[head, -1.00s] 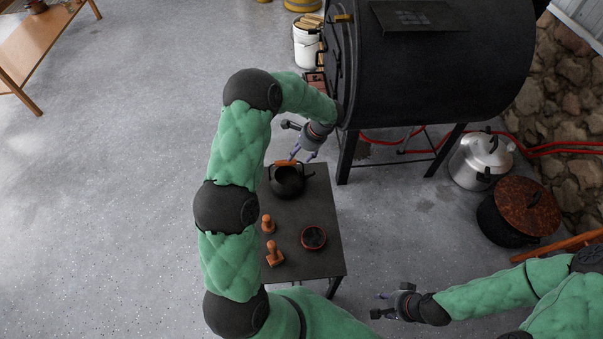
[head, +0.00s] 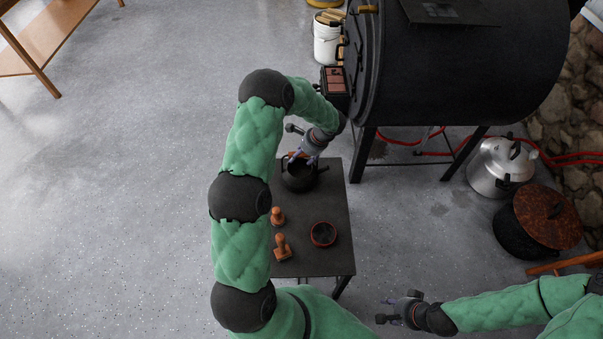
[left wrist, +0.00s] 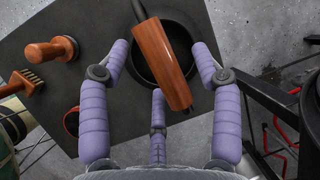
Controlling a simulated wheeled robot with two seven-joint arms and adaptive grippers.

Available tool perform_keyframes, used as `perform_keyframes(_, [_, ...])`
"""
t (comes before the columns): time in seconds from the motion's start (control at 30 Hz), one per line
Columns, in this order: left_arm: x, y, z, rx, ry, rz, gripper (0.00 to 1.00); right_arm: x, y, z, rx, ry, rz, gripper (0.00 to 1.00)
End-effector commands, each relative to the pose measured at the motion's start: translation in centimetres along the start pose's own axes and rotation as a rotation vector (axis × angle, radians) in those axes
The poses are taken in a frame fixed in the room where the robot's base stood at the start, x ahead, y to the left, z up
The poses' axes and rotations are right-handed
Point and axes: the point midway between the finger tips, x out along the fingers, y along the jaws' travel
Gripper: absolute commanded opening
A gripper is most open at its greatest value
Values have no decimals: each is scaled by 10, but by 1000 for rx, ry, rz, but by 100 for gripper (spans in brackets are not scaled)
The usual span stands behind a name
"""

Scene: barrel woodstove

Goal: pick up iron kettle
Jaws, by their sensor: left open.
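The black iron kettle (head: 299,177) stands on the far end of a small dark table in the head view. Its wooden handle (left wrist: 162,62) shows large in the left wrist view, with the dark round kettle body (left wrist: 184,42) beneath it. My left gripper (head: 300,159) is over the kettle. In the left wrist view its purple fingers (left wrist: 160,75) are spread, with the handle between and beyond them; I cannot tell whether they touch it. My right gripper (head: 384,311) is away from the table at the lower right, small in view; its fingers look apart.
The table (head: 305,255) also holds two wooden-handled tools (head: 278,217) (head: 282,248) and a small reddish bowl (head: 323,234). The barrel stove (head: 455,70) stands close behind on the right. A silver pot (head: 496,166) and a lidded dark pot (head: 537,222) are on the floor.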

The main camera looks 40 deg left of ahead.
Motion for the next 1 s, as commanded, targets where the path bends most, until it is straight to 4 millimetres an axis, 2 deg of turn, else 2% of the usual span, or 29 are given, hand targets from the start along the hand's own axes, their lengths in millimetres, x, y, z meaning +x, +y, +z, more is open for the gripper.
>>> perform_keyframes(0.07, [10, 0, 0, -1, -1, 1, 64, 4, 2, 0, 0, 0, 0, 40])
perform_keyframes(0.3, [9, -1, 0, 0, 0, -1, 64, 3, 1, 0, 0, 0, 0, 40])
perform_keyframes(0.53, [9, -1, 0, 0, 0, -1, 0, 3, 1, 0, 0, 0, 0, 40])
perform_keyframes(1.0, [2, -4, 3, -4, 1, -5, 0, 0, 0, 0, 0, 0, 0, 40])
